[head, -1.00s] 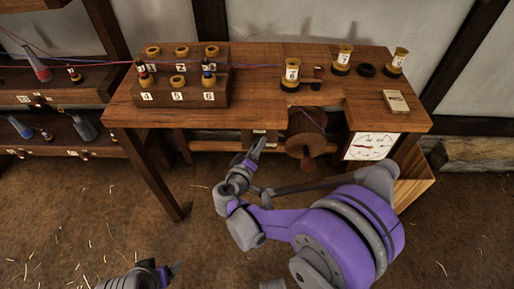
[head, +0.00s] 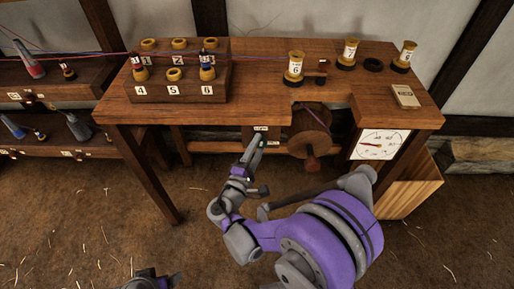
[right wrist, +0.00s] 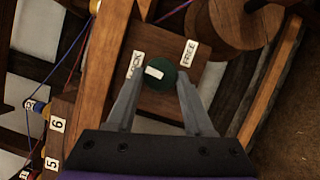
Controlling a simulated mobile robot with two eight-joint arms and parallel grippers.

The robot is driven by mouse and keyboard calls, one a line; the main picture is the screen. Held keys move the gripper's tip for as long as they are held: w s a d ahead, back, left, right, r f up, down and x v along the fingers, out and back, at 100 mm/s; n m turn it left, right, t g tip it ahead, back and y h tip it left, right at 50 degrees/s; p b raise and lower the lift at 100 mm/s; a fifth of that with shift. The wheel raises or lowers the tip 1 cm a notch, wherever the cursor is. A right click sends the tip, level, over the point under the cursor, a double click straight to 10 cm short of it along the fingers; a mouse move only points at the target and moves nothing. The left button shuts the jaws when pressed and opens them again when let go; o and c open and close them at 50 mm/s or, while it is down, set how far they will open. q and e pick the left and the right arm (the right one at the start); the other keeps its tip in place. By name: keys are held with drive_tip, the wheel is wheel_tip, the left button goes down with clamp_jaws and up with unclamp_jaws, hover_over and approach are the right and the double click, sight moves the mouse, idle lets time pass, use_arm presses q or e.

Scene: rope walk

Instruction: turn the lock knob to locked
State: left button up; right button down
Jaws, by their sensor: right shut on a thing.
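The lock knob (right wrist: 160,74) is a dark green disc with a white mark on a wooden plate (right wrist: 160,101). It sits between a LOCK label (right wrist: 135,65) and a FREE label (right wrist: 189,53). Its white mark lies on the LOCK side of its face. My right gripper (right wrist: 158,88) has one finger on each side of the knob and is shut on it. In the head view, my right gripper (head: 259,140) reaches the plate under the bench and hides the knob. My left gripper (head: 172,281) shows only partly at the bottom edge; its jaws are unclear.
The wooden bench (head: 250,88) overhangs the plate. A wooden reel (head: 311,129) with a crank is close right of my right gripper, with a dial (head: 380,144) beyond. Bobbins and a numbered block (head: 180,93) stand on top. The floor in front is clear.

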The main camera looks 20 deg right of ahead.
drive_tip(key=shift+f+n, duration=0.15)
drive_tip(key=shift+n, duration=0.45)
drive_tip(key=shift+t, duration=0.3)
drive_tip(key=shift+c, duration=1.5)
unclamp_jaws()
drive_tip(key=v, duration=1.1)
drive_tip(key=shift+w, duration=0.1)
